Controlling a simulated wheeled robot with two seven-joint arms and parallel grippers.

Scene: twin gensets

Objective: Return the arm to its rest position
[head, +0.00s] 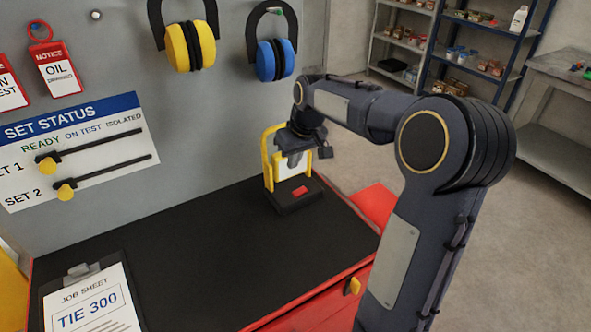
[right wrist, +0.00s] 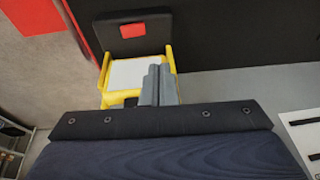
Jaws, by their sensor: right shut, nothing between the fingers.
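My right arm comes in from the right in the head view and bends down over the far right part of the black worktop. My right gripper (head: 294,158) points down and is shut and empty. It is in front of or within the yellow frame (head: 268,165) of a small stand with a black base (head: 293,200) and a red patch; I cannot tell whether they touch. In the right wrist view the shut grey fingers (right wrist: 158,84) overlap the white panel (right wrist: 130,73) inside the yellow frame. My left gripper is not in view.
A grey board carries the SET STATUS panel (head: 75,150), tags, yellow ear defenders (head: 190,46) and blue ear defenders (head: 273,60). A job sheet clipboard (head: 90,300) lies front left. The black worktop (head: 200,240) is clear in the middle. Shelves (head: 480,50) stand behind right.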

